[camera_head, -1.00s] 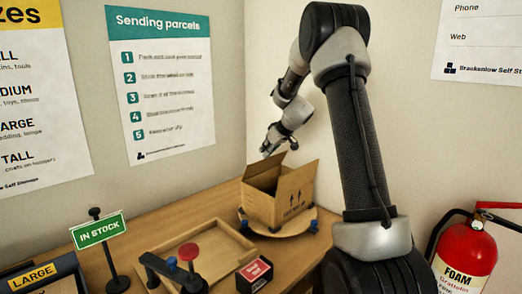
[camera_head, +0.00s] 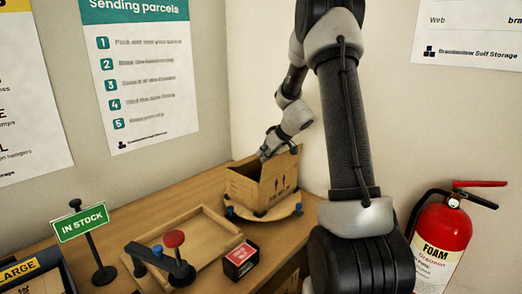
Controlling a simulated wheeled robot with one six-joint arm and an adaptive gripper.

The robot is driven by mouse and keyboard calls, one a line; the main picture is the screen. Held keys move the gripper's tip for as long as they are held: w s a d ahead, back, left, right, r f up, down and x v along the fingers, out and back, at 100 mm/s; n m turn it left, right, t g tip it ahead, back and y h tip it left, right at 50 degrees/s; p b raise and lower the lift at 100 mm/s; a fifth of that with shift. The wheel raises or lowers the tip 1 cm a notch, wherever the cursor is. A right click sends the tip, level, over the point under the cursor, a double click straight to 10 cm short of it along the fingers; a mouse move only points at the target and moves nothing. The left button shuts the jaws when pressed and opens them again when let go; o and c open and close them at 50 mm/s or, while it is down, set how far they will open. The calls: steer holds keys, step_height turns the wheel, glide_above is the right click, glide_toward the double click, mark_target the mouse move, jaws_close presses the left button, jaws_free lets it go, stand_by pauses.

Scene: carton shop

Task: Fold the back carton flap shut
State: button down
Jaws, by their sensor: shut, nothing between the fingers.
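The brown cardboard carton (camera_head: 243,188) stands on a round wooden turntable (camera_head: 284,210) near the wall corner. Its top is at least partly open, with a flap standing up on the right side, and printed arrows show on its right face. My gripper (camera_head: 265,156) is shut and empty, pointing down at the carton's back top edge. The fingertips overlap the rim in the picture. I cannot tell whether they touch the back flap, which is mostly hidden behind my gripper and the carton walls.
A shallow wooden tray (camera_head: 158,238) lies left of the carton. Walls close in behind. A fire extinguisher (camera_head: 441,240) is at right.

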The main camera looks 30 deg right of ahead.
steer(key=shift+s+d+f, duration=0.1)
steer(key=shift+s+f, duration=0.15)
steer(key=shift+f, duration=0.45)
stand_by(0.3)
